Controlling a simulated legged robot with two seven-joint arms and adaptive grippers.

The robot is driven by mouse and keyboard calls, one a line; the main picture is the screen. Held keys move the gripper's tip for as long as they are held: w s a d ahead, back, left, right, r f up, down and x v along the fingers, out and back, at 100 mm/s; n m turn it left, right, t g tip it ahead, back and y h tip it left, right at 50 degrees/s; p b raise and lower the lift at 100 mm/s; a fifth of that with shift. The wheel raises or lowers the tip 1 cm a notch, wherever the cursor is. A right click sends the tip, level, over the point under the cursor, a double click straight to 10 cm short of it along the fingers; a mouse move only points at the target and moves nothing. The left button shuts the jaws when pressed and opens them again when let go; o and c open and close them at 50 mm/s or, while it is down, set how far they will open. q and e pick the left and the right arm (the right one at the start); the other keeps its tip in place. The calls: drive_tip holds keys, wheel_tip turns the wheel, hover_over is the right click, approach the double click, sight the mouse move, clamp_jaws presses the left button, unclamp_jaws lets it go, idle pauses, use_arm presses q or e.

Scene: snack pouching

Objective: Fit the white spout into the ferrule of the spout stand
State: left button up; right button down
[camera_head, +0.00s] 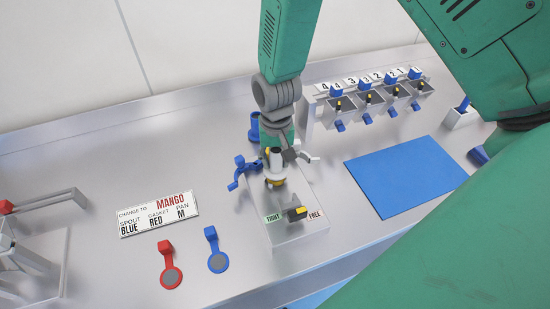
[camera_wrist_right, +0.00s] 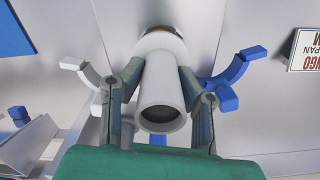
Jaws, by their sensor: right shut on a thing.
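My right gripper (camera_head: 272,157) reaches down over the grey spout stand (camera_head: 300,240). In the right wrist view its fingers (camera_wrist_right: 160,100) are shut on the two sides of the white spout (camera_wrist_right: 162,85), whose open round end faces the camera. In the head view the white spout (camera_head: 277,162) is mostly covered by the gripper. A brass-coloured ring, seemingly the ferrule (camera_head: 275,183), shows just under it. I cannot tell how far the spout sits in it. A black and yellow knob (camera_head: 295,214) lies between the TIGHT and FREE labels. My left gripper is not in view.
A blue curved piece (camera_head: 240,174) and a white curved piece (camera_head: 309,158) flank the gripper closely. Red (camera_head: 171,276) and blue (camera_head: 218,262) gasket tabs lie in front, near a MANGO sign (camera_head: 158,213). A blue mat (camera_head: 405,177) and numbered bins (camera_head: 370,98) are at right.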

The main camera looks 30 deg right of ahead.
drive_tip(key=shift+f+b, duration=0.4)
drive_tip(key=shift+f, duration=0.45)
drive_tip(key=c, duration=1.1)
unclamp_jaws()
drive_tip(key=shift+r, duration=0.25)
wheel_tip(320, 180, up, 10)
drive_tip(key=shift+r, duration=0.75)
